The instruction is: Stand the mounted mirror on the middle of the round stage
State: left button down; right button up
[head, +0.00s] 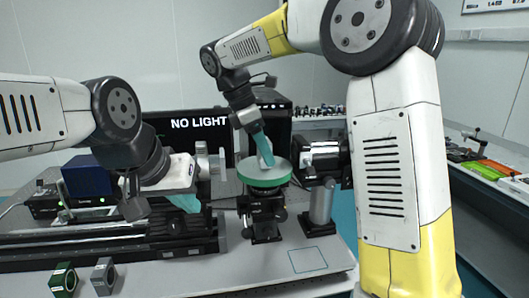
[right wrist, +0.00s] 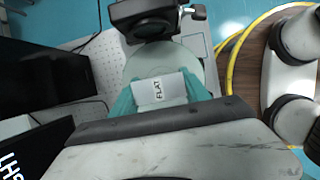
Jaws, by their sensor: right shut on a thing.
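The round stage (head: 264,178) has a pale top and a green rim and stands on a dark mount in the middle of the head view. My right gripper (head: 266,152) reaches down over its top with teal fingers. In the right wrist view my right gripper (right wrist: 160,95) is shut on the mounted mirror (right wrist: 158,90), a pale block marked FLAT. The stage's pale disc (right wrist: 166,60) lies behind it. The fingers hide most of the mirror in the head view; I cannot tell whether it touches the stage. My left gripper (head: 186,202) hangs over the dark rail; its finger gap is unclear.
A black cylinder on a post (head: 320,170) stands close right of the stage. A dark rail (head: 90,243) runs along the left. Two small mounts, one green (head: 64,280) and one grey (head: 103,277), stand front left. A marked square (head: 308,259) at front right is empty.

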jog(key=shift+f, duration=0.25)
jog(key=o, duration=1.6)
jog(key=shift+f, duration=0.15)
